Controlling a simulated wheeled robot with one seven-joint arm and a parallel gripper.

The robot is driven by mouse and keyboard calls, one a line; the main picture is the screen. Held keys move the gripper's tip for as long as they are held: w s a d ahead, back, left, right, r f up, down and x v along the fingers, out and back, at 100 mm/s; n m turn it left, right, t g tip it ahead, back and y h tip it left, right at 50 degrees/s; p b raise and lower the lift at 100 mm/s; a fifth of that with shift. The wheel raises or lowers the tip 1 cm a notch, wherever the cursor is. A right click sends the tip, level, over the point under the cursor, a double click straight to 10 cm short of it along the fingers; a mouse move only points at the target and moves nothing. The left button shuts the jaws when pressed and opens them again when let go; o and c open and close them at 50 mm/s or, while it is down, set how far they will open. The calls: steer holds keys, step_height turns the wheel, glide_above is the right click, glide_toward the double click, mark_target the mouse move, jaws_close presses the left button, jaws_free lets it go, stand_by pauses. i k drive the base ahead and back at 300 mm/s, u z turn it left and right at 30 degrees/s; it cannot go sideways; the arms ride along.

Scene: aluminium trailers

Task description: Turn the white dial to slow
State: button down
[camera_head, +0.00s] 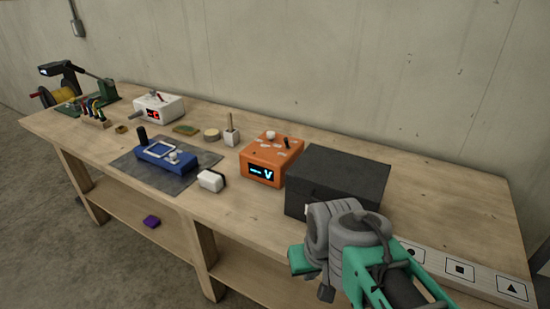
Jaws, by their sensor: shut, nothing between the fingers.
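A white round knob (271,135) sits on top of an orange box (262,170) near the middle of the bench. The box has a lit display with a "V" and a black lever. A pale knob (174,157) also sits on a blue device (152,161) to the left. No "slow" label can be read on either, so I cannot tell which is the named dial. My gripper (303,262) is at the bench's front edge, below and right of the orange box, apart from both knobs. It is shut and empty; its fingertips are hard to make out.
A dark lidded box (338,181) stands between my arm and the wall, right of the orange box. A white block (210,180) lies near the front edge. A white box with a red display (158,107) stands farther left.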

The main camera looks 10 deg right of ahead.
mark_target(270, 135)
steer(key=k, duration=0.65)
steer(key=u, duration=0.7)
steer(key=i, duration=1.65)
steer(key=z, duration=0.4)
